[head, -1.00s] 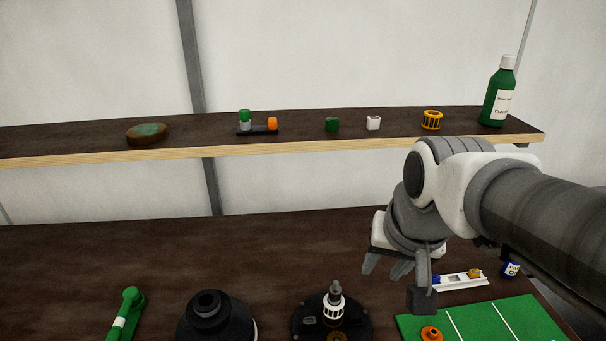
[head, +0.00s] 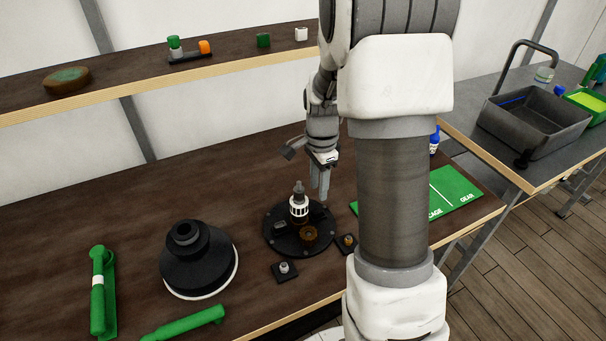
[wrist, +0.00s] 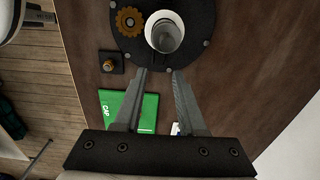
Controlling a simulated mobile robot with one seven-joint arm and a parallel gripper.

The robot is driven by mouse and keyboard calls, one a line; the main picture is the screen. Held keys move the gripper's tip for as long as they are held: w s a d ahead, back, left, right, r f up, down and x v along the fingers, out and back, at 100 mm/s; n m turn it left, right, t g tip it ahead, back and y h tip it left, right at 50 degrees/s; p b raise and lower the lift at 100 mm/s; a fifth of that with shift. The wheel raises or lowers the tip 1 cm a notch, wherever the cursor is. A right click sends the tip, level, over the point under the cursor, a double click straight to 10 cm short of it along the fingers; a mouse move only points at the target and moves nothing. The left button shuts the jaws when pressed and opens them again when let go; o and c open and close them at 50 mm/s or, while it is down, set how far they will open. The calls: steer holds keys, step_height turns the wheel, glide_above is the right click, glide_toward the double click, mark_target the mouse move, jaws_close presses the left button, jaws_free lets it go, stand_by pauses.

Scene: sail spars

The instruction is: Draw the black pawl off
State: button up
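The round black base (head: 271,240) stands on the bench with a white cage and grey shaft (head: 299,205) upright at its middle. A bronze gear (head: 309,234) sits on its near right; it also shows in the wrist view (wrist: 130,21). A small dark piece (head: 280,226) lies left of the cage; I cannot tell surely whether it is the black pawl. In the wrist view no pawl stands out from the black base. My gripper (wrist: 160,72) is open and empty. In the head view it points down (head: 322,194) above the base's far right side.
Small dark plates hold a silver post (head: 284,268) and a brass piece (head: 347,241). A black drum (head: 195,260) and green handle (head: 103,290) stand left. A labelled green mat (head: 455,187) lies right, partly behind my arm. A shelf runs behind; a grey bin (head: 530,120) stands far right.

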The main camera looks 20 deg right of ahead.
mark_target(318, 210)
step_height(318, 210, down, 8)
steer(key=b, duration=0.6)
steer(key=shift+d+f, duration=0.1)
steer(key=shift+f, duration=0.1)
steer(key=shift+w+r, duration=0.1)
steer(key=shift+r, duration=0.05)
jaws_close()
steer(key=shift+o, duration=2.4)
jaws_free()
